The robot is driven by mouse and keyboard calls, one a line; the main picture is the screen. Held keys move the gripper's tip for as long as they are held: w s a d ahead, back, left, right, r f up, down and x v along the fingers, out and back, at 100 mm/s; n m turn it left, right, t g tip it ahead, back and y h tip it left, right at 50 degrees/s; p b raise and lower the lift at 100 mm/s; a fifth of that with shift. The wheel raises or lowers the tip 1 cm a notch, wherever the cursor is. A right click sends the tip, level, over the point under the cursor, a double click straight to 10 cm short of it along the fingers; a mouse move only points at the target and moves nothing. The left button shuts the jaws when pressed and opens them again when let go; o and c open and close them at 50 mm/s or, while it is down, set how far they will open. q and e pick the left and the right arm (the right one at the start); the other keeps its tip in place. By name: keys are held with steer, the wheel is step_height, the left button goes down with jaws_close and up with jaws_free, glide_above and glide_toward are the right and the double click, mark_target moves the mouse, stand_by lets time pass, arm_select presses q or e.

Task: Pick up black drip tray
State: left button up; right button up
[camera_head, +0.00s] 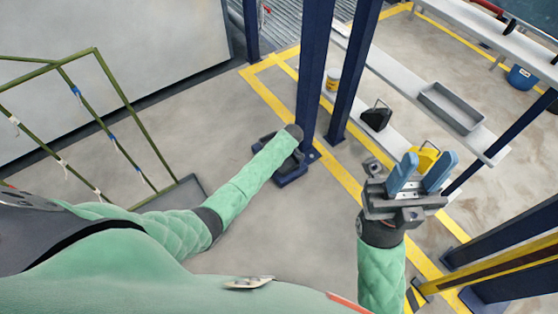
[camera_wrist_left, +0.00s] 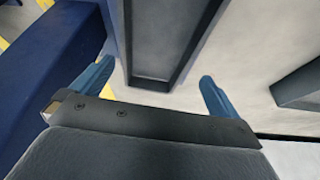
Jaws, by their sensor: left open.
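In the left wrist view my left gripper (camera_wrist_left: 156,72) is open, its two blue fingers apart. A dark, tray-like piece with a raised rim and grey inside (camera_wrist_left: 160,78) lies beyond the fingers, its near end in line with the gap between them. I cannot tell whether this is the black drip tray. In the head view my left arm reaches to a blue post, and its gripper cannot be made out there. A grey, shallow rectangular tray (camera_head: 452,107) rests on the white shelf. My right gripper (camera_head: 430,158) is open, with nothing seen between its fingers.
Blue posts (camera_head: 310,80) stand by yellow floor lines. A yellow container (camera_head: 425,155) shows behind my right gripper. A green rack (camera_head: 115,80) stands at left. A blue bucket (camera_head: 521,78) is far right.

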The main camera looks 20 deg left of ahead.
arm_select(q)
steer(key=shift+w+a+f, duration=0.2)
steer(key=shift+w+f, duration=0.2)
steer(key=shift+f, duration=0.05)
steer(key=shift+b+x, duration=1.65)
steer(key=shift+x, duration=1.75)
steer(key=shift+d, duration=0.1)
steer(key=c, duration=0.7)
